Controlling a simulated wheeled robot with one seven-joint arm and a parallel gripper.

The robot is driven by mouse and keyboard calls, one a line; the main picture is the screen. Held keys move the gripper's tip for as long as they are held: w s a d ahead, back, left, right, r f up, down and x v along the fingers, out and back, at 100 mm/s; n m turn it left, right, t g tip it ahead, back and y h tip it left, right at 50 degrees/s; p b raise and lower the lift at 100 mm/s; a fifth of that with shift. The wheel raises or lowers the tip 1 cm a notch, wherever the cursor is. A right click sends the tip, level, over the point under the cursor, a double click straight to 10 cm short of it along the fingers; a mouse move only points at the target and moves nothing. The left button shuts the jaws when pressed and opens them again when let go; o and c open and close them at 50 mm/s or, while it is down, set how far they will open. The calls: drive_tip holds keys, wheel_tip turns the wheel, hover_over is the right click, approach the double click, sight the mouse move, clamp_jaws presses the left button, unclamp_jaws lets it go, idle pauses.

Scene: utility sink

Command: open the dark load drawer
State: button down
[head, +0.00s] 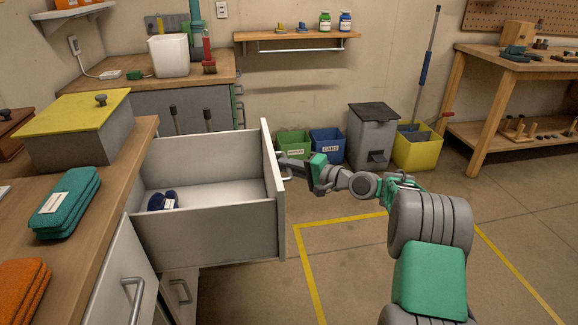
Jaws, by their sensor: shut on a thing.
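A drawer (210,232) with grey side walls and a pale inside is pulled well out of the counter on the left. Its front panel (272,190) faces right, toward my arm. A dark blue bundle with a white label (163,201) lies inside, toward the counter end. My gripper (286,165) is at the outer face of the front panel, shut on the drawer handle. The handle is mostly hidden by the fingers and seen edge-on.
The wooden counter (140,140) holds a yellow-lidded box (85,130), teal cloths (68,203) and orange cloths (22,290). Bins (326,146) and a grey pedal bin (373,135) stand by the back wall. Floor right of the drawer is clear, marked with yellow tape (312,275).

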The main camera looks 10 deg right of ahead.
drive_tip(key=shift+f, duration=0.1)
drive_tip(key=c, duration=1.5)
unclamp_jaws()
drive_tip(key=shift+o, duration=0.2)
drive_tip(key=shift+d, duration=0.15)
drive_tip(key=p+v, duration=0.1)
drive_tip(key=v, duration=0.6)
drive_tip(key=shift+s+d+p, duration=0.2)
drive_tip(key=shift+s+p, duration=0.05)
drive_tip(key=shift+p, duration=0.05)
